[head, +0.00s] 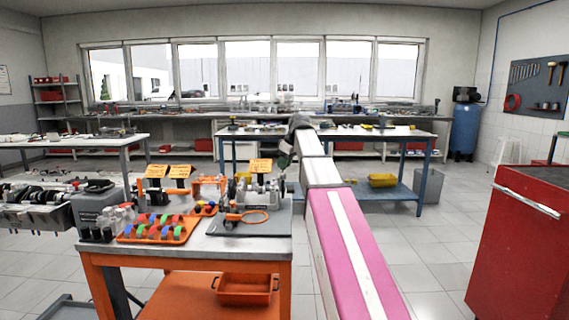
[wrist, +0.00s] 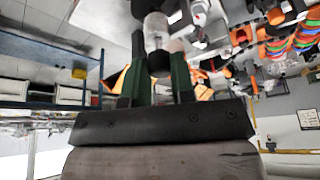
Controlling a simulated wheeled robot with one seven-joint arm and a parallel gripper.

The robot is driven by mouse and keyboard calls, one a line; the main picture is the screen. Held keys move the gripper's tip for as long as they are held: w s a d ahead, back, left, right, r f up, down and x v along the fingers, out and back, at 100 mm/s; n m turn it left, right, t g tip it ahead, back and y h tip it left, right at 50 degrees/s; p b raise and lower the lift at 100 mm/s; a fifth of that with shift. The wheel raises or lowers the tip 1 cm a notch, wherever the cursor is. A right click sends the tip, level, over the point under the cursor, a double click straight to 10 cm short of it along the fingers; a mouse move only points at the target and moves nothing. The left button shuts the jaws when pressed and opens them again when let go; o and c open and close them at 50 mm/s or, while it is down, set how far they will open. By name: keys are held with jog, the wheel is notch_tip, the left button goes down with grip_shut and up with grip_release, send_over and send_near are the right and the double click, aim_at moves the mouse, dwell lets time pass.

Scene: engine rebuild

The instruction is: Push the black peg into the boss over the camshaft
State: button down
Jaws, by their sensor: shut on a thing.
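My gripper (wrist: 158,56) points up the picture in the wrist view, with its two green and black fingers shut on a dark piece, the black peg (wrist: 158,64). A pale silver cylinder with a black end (wrist: 157,32) stands just beyond the peg. I cannot tell whether the peg touches it. In the head view my gripper (head: 287,155) is small and dark, at the right of the orange cart. A grey metal engine assembly (head: 258,192) stands on the cart's mat beside it. The boss and camshaft cannot be made out clearly, and the peg is hidden in the head view.
A red cabinet (head: 520,240) stands right. Open floor lies between.

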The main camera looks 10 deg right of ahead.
jog(key=shift+f, duration=0.9)
dwell(0.4)
jog(key=c, duration=1.2)
grip_release()
jog(key=shift+r, duration=1.5)
jog(key=o, duration=0.6)
jog(key=shift+c, duration=0.2)
jog(key=v, duration=1)
jog(key=shift+s+r, duration=0.15)
jog(key=shift+r, duration=0.2)
